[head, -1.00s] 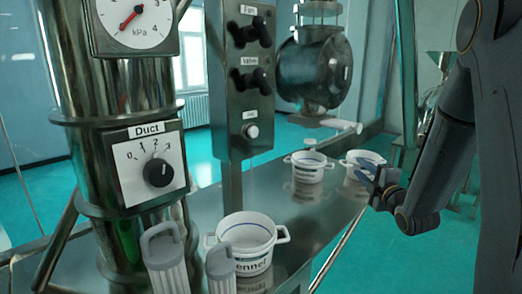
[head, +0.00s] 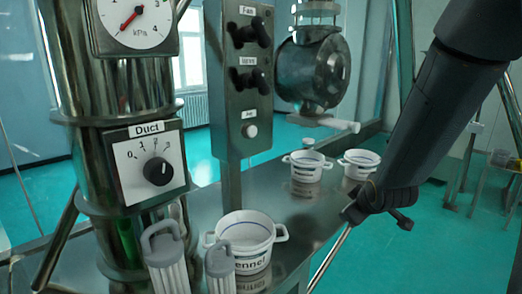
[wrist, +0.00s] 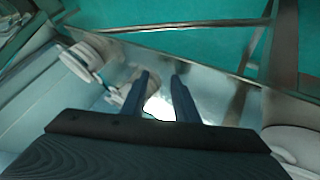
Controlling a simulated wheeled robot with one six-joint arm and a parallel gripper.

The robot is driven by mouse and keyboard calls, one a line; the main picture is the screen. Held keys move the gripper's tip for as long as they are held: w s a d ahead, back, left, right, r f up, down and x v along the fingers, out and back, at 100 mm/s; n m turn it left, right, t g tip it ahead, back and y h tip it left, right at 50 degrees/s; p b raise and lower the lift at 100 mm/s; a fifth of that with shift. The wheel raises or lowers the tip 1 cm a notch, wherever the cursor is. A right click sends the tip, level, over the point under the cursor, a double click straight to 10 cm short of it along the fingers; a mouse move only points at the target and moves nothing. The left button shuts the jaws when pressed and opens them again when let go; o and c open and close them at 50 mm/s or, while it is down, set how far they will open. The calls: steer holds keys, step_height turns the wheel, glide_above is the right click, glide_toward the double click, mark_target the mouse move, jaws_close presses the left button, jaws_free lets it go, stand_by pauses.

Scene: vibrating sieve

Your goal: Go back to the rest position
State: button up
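My gripper (head: 378,210) hangs at the end of my arm in the head view, just right of the steel bench's front edge. In the wrist view its two dark fingers (wrist: 161,85) stand apart with nothing between them. It is open and empty. In the head view the fingers are small and seen almost end-on. My arm comes down from the upper right. The far right white pot (head: 360,165) stands on the bench left of and beyond my gripper, apart from it.
The steel bench (head: 335,200) also holds a middle pot (head: 306,166) and a near labelled pot (head: 246,243). A Duct dial panel (head: 152,165) and switch box (head: 243,85) stand behind. Open teal floor (head: 440,255) lies right.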

steer(key=s+a+f+m+g, duration=0.1)
steer(key=s+a+m+g, duration=0.25)
steer(key=s, duration=0.55)
steer(key=s+a+f+m+g, duration=0.1)
steer(key=s+a+m+g, duration=0.25)
steer(key=s, duration=0.55)
step_height(320, 180, down, 12)
steer(key=s+g+b, duration=0.1)
steer(key=s+b, duration=0.1)
steer(key=b, duration=0.8)
steer(key=shift+s+d+g, duration=0.2)
steer(key=shift+d+g, duration=0.05)
steer(key=shift+g, duration=0.15)
steer(key=shift+r, duration=0.15)
